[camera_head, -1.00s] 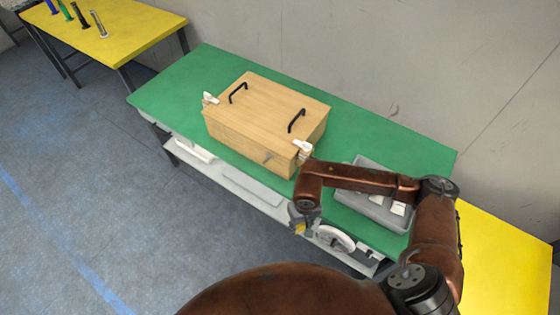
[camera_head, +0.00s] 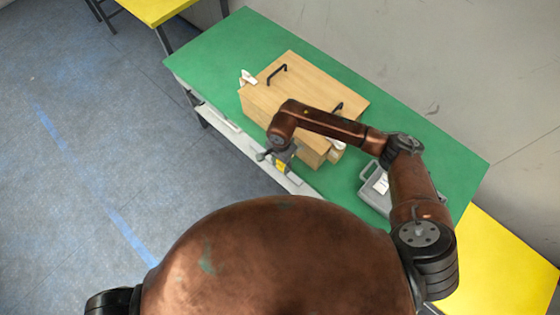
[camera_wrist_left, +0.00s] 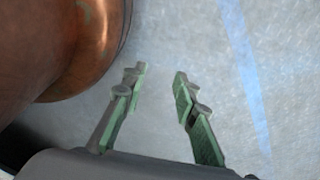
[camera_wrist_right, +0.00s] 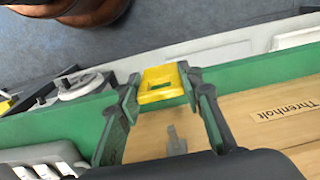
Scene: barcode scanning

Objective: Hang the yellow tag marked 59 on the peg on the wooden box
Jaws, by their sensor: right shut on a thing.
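The yellow tag (camera_wrist_right: 162,84) is between the fingertips of my right gripper (camera_wrist_right: 160,92), which is shut on it. Its number cannot be read. In the head view the tag (camera_head: 281,166) shows below my right gripper (camera_head: 282,157), just in front of the wooden box (camera_head: 312,88). The right wrist view shows the box front (camera_wrist_right: 235,112) and a small grey peg (camera_wrist_right: 174,140) on it, a little apart from the tag. In the head view my arm and gripper hide the peg. My left gripper (camera_wrist_left: 160,75) is open and empty above the floor.
The box stands on a green table (camera_head: 215,52) with black handles and white clamps (camera_head: 247,77). A nameplate (camera_wrist_right: 290,108) is on its front. A grey tray (camera_head: 372,192) lies to the right. A white shelf (camera_wrist_right: 200,48) and handwheel (camera_wrist_right: 80,86) are by the front edge.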

